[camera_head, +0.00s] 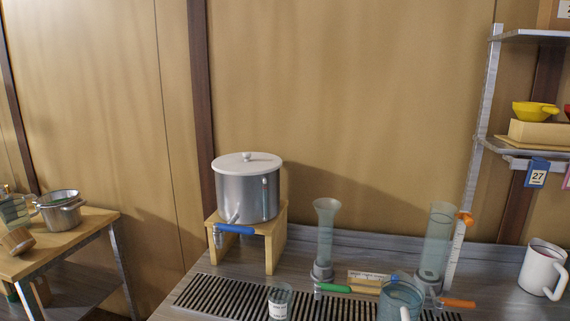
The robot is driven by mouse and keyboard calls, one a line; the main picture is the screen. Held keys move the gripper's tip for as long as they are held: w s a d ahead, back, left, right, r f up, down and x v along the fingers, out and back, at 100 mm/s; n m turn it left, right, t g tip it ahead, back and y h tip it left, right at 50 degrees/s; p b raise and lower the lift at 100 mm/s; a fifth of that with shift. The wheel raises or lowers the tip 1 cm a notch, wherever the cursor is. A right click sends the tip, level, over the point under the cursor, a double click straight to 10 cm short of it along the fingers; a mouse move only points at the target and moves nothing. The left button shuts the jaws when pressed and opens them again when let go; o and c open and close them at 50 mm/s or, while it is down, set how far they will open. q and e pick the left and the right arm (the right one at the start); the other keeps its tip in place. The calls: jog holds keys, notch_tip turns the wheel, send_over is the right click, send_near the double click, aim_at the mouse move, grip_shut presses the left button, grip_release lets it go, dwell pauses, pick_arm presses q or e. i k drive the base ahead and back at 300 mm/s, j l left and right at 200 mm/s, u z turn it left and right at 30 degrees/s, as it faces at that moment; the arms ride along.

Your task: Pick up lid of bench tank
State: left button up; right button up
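The bench tank (243,199) is a grey metal cylinder standing on a wooden stand (273,243) at the back left of the bench. Its white lid (231,164) with a small knob on top lies on the tank's rim. A tap with a blue lever (235,229) is at the tank's lower front. Neither of my grippers is in the head view.
Two tall clear tubes, the left one (325,237) and the right one (436,241), stand right of the tank, with green and orange levers below. A dark slotted grate (230,299) runs along the front. A white mug (542,269) stands at right. A side table (84,229) holds pots.

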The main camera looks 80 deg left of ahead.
aim_at(240, 163)
jog(key=u, duration=3)
jog(key=j+z, duration=0.1)
jog(key=z, duration=0.3)
jog(key=i+j+z, duration=0.1)
jog(key=z, duration=0.25)
jog(key=j+z, duration=0.25)
jog(key=z, duration=0.15)
jog(key=j+z, duration=0.15)
jog(key=z, duration=0.25)
jog(key=i+j, duration=0.05)
